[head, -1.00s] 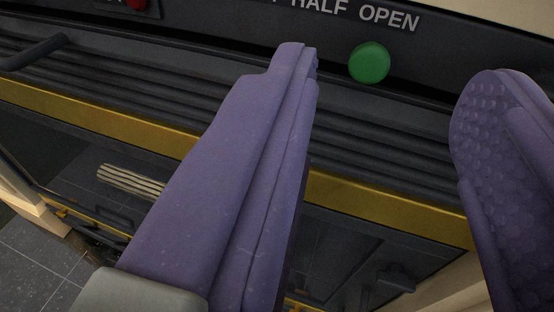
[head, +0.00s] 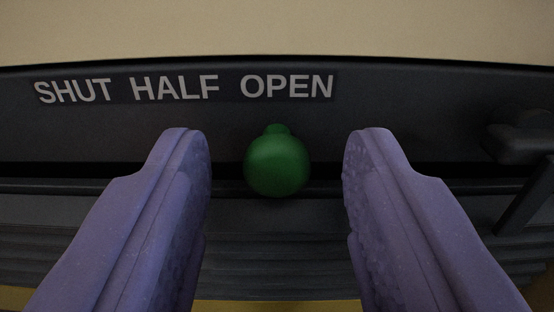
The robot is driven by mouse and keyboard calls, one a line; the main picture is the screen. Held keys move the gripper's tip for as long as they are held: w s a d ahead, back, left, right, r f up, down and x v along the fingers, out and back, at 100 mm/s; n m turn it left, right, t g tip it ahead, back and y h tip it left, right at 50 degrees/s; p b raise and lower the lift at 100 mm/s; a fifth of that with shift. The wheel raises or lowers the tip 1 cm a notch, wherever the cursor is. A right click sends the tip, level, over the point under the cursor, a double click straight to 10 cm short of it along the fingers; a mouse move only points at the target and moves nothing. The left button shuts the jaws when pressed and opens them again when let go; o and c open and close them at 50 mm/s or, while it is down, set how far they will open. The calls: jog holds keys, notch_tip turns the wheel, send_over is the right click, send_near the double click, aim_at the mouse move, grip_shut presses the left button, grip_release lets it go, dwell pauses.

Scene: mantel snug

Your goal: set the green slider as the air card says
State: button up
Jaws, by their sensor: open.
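The green slider (head: 277,166) is a round green knob on a short stem, in the middle of the head view. It stands in a dark slot below the word OPEN on the label strip (head: 185,89), which reads SHUT, HALF, OPEN from left to right. My gripper (head: 277,165) is open, with one purple finger on each side of the knob. A gap shows between each finger and the knob, and neither finger touches it. The air card is not in view.
A dark handle (head: 525,150) sticks out at the right of the dark stove front. Ridged dark slats (head: 270,250) run below the slot, with a brass strip (head: 275,305) at the bottom edge. A plain beige wall (head: 280,30) lies above.

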grip_shut()
jog(key=a, duration=0.7)
jog(key=shift+a+p, duration=0.2)
jog(key=shift+p, duration=0.2)
grip_release()
jog(key=shift+a, duration=0.15)
jog(key=s+p, duration=0.2)
jog(key=s, duration=0.6)
jog(key=shift+p, duration=0.35)
